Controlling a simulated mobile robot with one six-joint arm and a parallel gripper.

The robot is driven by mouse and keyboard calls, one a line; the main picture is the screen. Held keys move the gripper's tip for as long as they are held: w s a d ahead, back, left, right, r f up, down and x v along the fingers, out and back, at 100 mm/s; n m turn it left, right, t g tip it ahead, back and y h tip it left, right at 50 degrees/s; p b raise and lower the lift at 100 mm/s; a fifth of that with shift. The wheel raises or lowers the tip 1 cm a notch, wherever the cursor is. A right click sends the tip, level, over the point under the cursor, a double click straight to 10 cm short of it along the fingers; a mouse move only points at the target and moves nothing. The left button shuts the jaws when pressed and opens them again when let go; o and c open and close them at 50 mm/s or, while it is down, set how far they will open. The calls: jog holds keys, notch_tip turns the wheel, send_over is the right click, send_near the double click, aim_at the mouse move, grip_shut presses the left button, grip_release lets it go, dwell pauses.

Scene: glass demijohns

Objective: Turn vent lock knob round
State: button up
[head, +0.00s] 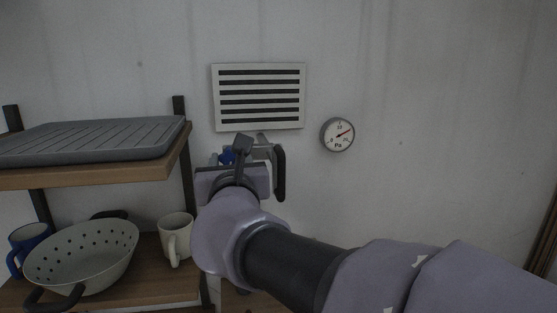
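A white louvred vent (258,72) with dark slots is on the wall at upper centre. Just below it, a small blue part (226,157), which looks like the knob, shows partly behind my gripper (243,146). A grey bracket (263,151) with a black, downward-curved handle (280,174) shows just right of the gripper's dark end. My gripper points at the wall and overlaps these parts in the picture. Its wrist hides most of the knob area. I cannot tell whether the fingers touch the knob or whether they are open.
A round dial gauge (337,134) is on the wall right of the vent. At left, a shelf (95,176) carries a grey ribbed tray (90,138). Below are a colander (82,257), a white mug (174,238) and a blue mug (28,240). The wall at right is bare.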

jog(key=shift+f+m+b, duration=0.15)
jog(key=shift+m+b, duration=0.15)
jog(key=shift+b, duration=0.25)
jog(key=shift+c, duration=0.5)
jog(key=m+b, duration=1.4)
jog(key=m, duration=0.1)
jog(key=shift+b, duration=0.35)
jog(key=shift+m, duration=0.3)
jog(key=o, duration=1.3)
jog(key=shift+w, duration=0.1)
jog(key=shift+o, duration=0.2)
